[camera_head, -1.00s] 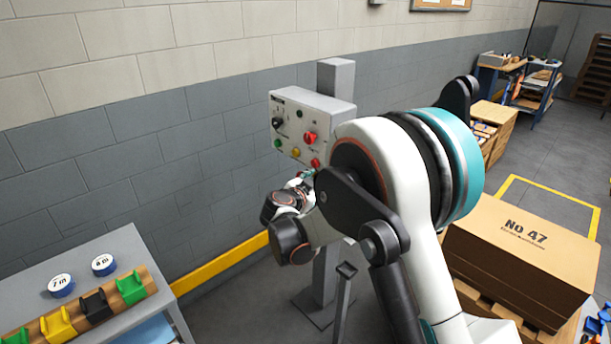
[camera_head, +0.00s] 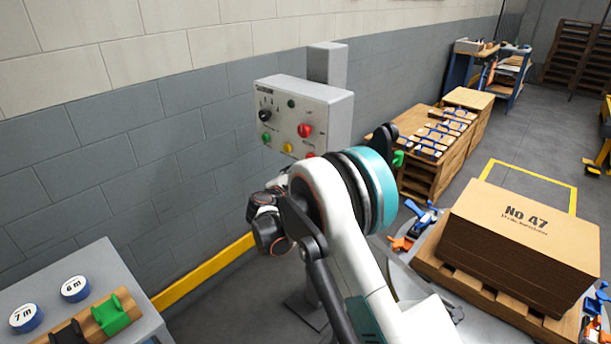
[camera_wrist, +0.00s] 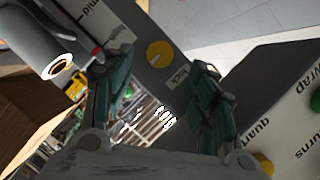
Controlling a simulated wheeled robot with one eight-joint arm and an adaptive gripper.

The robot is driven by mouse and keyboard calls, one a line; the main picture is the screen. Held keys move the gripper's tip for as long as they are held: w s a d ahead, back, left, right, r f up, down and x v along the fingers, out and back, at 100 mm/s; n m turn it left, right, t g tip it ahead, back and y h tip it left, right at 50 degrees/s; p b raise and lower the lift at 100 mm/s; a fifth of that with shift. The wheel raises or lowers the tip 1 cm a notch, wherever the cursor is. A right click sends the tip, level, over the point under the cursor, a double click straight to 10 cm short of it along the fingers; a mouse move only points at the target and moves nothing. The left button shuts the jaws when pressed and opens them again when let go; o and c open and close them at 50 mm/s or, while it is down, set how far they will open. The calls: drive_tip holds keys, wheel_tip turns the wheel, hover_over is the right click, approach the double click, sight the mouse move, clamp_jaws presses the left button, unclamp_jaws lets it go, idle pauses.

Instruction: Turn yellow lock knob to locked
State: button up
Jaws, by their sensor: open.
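In the wrist view a round yellow knob (camera_wrist: 158,53) sits on a dark grey face, with a small white label (camera_wrist: 178,78) beside it that is hard to read. My gripper (camera_wrist: 150,70) is open, its two teal fingers on either side of the knob in the picture, with nothing held between them. Whether they touch it I cannot tell. In the head view the control box (camera_head: 285,105) stands on a grey post; my arm hides the gripper and the lower box. A yellow spot (camera_head: 288,148) shows on the box front; I cannot tell whether it is that knob.
The box front also carries a black selector (camera_head: 265,114), a green button (camera_head: 265,140) and a red knob (camera_head: 305,130). A grey bench (camera_head: 100,265) is at lower left, a carton stack (camera_head: 520,240) on a pallet at right. The brick wall is close behind the box.

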drive_tip(key=b+x, duration=0.1)
drive_tip(key=x, duration=0.6)
drive_tip(key=shift+b, duration=0.4)
drive_tip(key=shift+c, duration=0.6)
drive_tip(key=c, duration=1)
